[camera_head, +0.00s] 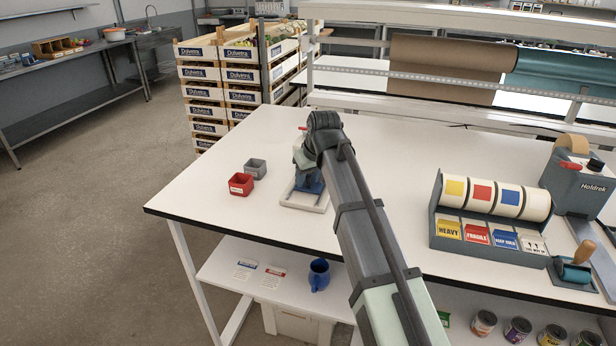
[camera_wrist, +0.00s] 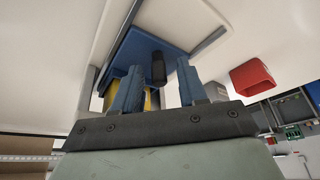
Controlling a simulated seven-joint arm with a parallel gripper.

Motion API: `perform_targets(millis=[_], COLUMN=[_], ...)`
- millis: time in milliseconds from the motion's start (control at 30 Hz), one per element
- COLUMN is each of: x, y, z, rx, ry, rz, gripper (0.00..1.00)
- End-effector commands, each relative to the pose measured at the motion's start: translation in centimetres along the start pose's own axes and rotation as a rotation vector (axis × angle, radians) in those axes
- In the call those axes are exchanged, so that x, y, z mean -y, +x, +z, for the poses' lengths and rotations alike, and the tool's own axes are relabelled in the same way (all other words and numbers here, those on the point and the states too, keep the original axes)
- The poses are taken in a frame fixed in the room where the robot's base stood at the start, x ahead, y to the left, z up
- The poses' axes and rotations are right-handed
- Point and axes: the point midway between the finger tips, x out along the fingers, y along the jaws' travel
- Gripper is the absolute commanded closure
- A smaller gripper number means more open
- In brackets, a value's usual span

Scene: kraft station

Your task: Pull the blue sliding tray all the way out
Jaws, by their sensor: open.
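The blue sliding tray (camera_wrist: 135,45) shows in the wrist view as a blue flat part with a dark upright knob (camera_wrist: 158,68), set in a pale frame with grey rails. My gripper (camera_wrist: 158,78) is open, with one blue finger on each side of the knob in the picture. I cannot tell whether the fingers touch it. A yellow thing shows partly behind the left finger. In the head view the pale frame (camera_head: 305,205) lies on the table below the end of my arm, which hides much of the tray and the gripper.
A red bin (camera_head: 241,185) and a grey bin (camera_head: 255,168) stand left of the frame; the red one also shows at right in the wrist view (camera_wrist: 253,77). A label dispenser (camera_head: 490,232) stands to the right. The front table edge near the frame is clear.

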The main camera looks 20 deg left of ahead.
Motion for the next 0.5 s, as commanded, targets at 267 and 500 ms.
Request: perform_targets(millis=[267, 500], x=[0.01, 0.01], y=[-0.02, -0.02], z=[0.0, -0.01], rx=[0.0, 0.0], ry=[0.0, 0.0], rz=[0.0, 0.0], gripper=[0.76, 0.99])
